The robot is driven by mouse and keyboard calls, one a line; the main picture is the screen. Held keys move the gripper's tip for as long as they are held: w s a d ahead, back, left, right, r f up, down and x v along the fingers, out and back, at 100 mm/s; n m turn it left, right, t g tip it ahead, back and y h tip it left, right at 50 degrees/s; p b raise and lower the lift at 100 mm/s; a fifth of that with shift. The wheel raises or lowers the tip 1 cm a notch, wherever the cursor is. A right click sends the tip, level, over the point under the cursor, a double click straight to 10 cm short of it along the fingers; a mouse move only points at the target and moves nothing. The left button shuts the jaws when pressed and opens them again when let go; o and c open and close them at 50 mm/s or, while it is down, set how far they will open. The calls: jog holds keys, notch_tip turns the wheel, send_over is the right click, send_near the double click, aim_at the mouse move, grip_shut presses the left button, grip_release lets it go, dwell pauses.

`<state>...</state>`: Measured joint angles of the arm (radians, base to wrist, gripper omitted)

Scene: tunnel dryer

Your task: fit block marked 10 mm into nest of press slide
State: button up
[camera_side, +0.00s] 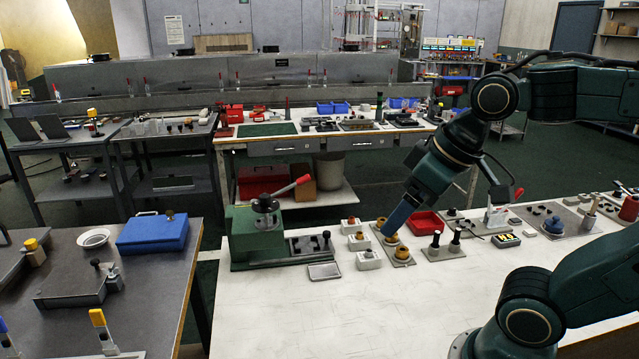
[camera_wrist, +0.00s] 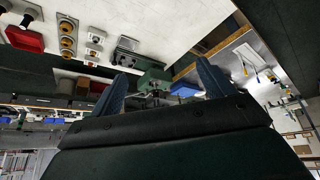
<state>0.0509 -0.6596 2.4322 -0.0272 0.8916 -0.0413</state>
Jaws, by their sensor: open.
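My gripper (camera_side: 389,230) is over the white table, its blue fingers tilted down close to the brass-coloured pieces in the side view. In the wrist view my gripper (camera_wrist: 160,82) has its two fingers wide apart with nothing between them. I cannot read any marking, so I cannot tell which is the 10 mm block. The green press (camera_side: 265,238) with a red lever stands left of them; its dark slide (camera_side: 309,246) extends right. The nest is too small to make out.
Brass-topped pieces (camera_side: 403,254) on a grey plate are beside the blocks. A red tray (camera_side: 426,223) and a plate with black knobs (camera_side: 443,252) lie to the right. A small flat tray (camera_side: 324,271) lies before the slide. The table's front is clear.

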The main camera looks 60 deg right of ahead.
jog(key=w+d+f+n+g, duration=0.1)
jog(key=w+d, duration=0.6)
jog(key=w, duration=0.3)
jog(key=w+d, duration=0.8)
jog(key=w, duration=0.2)
jog(key=w+d+f, duration=0.2)
jog(key=d+f, duration=0.7)
jog(key=d, duration=0.3)
jog(key=w+d+f+n, duration=0.1)
jog(key=w+d+f, duration=0.2)
jog(key=d+f, duration=0.6)
jog(key=d, duration=0.4)
jog(key=shift+f+y, duration=0.35)
jog(key=shift+y, duration=0.05)
send_near(351, 218)
jog(key=shift+x, duration=2.45)
jog(key=shift+x, duration=2.55)
